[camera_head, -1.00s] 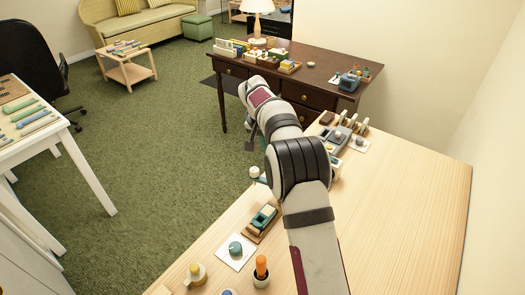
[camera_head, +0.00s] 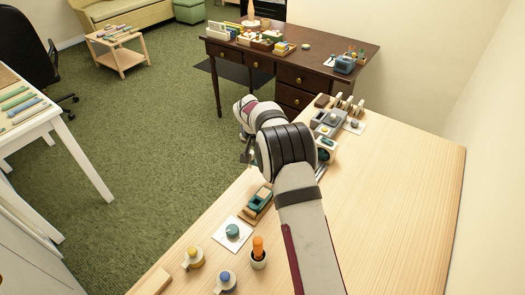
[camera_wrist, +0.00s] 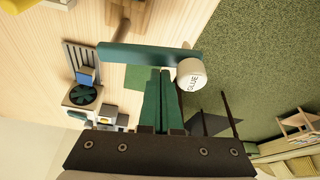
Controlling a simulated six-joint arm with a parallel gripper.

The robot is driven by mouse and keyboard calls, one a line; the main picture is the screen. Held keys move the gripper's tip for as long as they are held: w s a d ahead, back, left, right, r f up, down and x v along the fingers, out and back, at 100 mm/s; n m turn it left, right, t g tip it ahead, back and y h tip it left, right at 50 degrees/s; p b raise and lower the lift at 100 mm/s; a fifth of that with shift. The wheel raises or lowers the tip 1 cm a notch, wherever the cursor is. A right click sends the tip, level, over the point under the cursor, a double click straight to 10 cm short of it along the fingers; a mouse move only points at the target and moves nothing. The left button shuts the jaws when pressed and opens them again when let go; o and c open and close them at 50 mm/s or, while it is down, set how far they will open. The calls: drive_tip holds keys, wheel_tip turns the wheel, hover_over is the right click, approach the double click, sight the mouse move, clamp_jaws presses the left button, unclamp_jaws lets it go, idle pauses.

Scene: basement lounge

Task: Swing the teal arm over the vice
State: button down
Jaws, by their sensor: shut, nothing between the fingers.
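In the wrist view, the teal arm (camera_wrist: 150,54) is a flat bar running out from a post (camera_wrist: 115,30) across the picture. Its free end carries a white round piece (camera_wrist: 191,75) lettered GLUE, which hangs over the green floor past the table edge. My gripper (camera_wrist: 158,71) is shut and empty, its dark green fingers together just beside the bar near the white piece. I cannot tell whether they touch. A grey ribbed device with a blue block (camera_wrist: 86,76) lies left of the fingers; it may be the vice. My arm hides the teal arm in the head view.
A green patch (camera_wrist: 138,77) lies on the wooden tabletop (camera_head: 400,190). A tape dispenser (camera_head: 257,202), a teal dial (camera_head: 232,231), yellow (camera_head: 193,258) and blue (camera_head: 226,281) knobs and an orange-handled tool in a cup (camera_head: 258,252) stand nearer. The table's right side is clear.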

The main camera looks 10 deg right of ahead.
drive_tip(key=shift+s+a+n, duration=0.25)
drive_tip(key=shift+s+n, duration=0.05)
drive_tip(key=shift+n, duration=0.5)
drive_tip(key=shift+s+a+n+y, duration=0.15)
drive_tip(key=shift+s+n+y, duration=0.05)
drive_tip(key=shift+n+y, duration=0.25)
drive_tip(key=s+n+y, duration=0.2)
drive_tip(key=s+n, duration=0.4)
drive_tip(key=n, duration=0.2)
drive_tip(key=shift+a+n, duration=0.35)
drive_tip(key=shift+a, duration=0.05)
drive_tip(key=shift+s+d+y, duration=0.1)
drive_tip(key=shift+s+y, duration=0.15)
drive_tip(key=shift+w, duration=0.1)
idle(0.4)
